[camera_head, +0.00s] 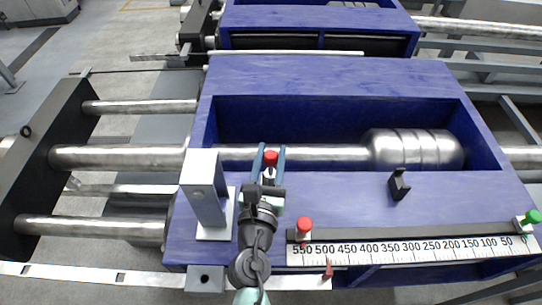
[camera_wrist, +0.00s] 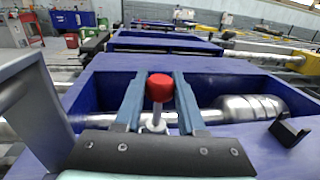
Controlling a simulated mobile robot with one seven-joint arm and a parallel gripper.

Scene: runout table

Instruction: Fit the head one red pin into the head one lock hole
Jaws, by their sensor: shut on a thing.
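My gripper (camera_head: 270,155) is shut on a red-headed pin (camera_head: 270,159), over the front edge of the blue housing's long opening. In the wrist view the red head (camera_wrist: 160,88) stands upright between the two blue-grey fingers, with its pale metal shank below. The shank's lower end is hidden. A second red-headed pin (camera_head: 304,224) stands at the left end of the dark bar by the scale. A small dark hole shows in a grey plate (camera_head: 205,280) at the front left. I cannot tell which hole is the head one lock hole.
A silver upright bracket (camera_head: 205,190) stands close left of my gripper. A small black bracket (camera_head: 399,185) sits to the right. A steel shaft with a thick rounded part (camera_head: 415,148) runs through the blue housing (camera_head: 330,75). A green-headed pin (camera_head: 533,216) is at the scale's right end.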

